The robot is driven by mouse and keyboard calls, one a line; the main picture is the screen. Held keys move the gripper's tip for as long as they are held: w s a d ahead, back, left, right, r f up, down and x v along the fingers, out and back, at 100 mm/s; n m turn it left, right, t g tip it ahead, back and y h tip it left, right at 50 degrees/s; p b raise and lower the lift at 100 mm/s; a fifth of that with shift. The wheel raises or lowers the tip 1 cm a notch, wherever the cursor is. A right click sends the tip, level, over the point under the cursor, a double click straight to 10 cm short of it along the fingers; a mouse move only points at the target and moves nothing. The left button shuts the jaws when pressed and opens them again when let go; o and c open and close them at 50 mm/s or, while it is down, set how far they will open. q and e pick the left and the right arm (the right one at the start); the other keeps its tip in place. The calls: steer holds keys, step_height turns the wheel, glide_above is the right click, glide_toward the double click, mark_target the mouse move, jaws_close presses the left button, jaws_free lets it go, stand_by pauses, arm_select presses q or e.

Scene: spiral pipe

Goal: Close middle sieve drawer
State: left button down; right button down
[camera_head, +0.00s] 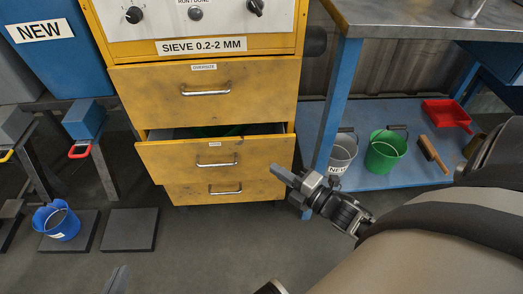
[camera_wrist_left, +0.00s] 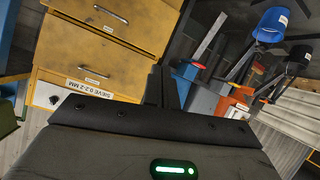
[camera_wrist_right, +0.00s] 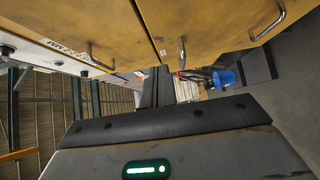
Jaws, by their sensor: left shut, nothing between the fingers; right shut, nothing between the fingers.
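The yellow sieve cabinet (camera_head: 205,47) stands at the centre of the head view. Its middle drawer (camera_head: 180,160) is pulled partly out, with a metal handle (camera_head: 216,164) and some green inside. The top drawer (camera_head: 150,90) above looks closed; the bottom drawer (camera_head: 190,192) is partly hidden below. My right gripper (camera_head: 278,174) is shut and empty, at the right end of the middle drawer's front; I cannot tell whether it touches. My left gripper (camera_head: 118,279) shows only its tip at the bottom left. In the left wrist view, its fingers (camera_wrist_left: 164,88) are shut and empty, apart from the cabinet.
A blue bench (camera_head: 380,165) on the right carries a grey bucket (camera_head: 341,154), a green bucket (camera_head: 386,153), a brush (camera_head: 432,153) and a red dustpan (camera_head: 447,114). A blue bucket (camera_head: 60,222) stands on a dark pad at the left. Floor before the cabinet is clear.

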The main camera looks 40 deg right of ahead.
steer(key=w, duration=0.3)
steer(key=w+b, duration=0.1)
steer(key=w, duration=0.2)
steer(key=w+b, duration=0.1)
steer(key=w, duration=0.1)
steer(key=shift+w+d, duration=0.4)
arm_select(q)
steer(key=shift+d+r+t+h, duration=0.2)
steer(key=shift+r+t, duration=0.05)
steer(key=shift+r, duration=0.2)
steer(key=shift+d+r+t+h, duration=0.15)
steer(key=shift+r+t+h, duration=0.1)
steer(key=shift+r, duration=0.15)
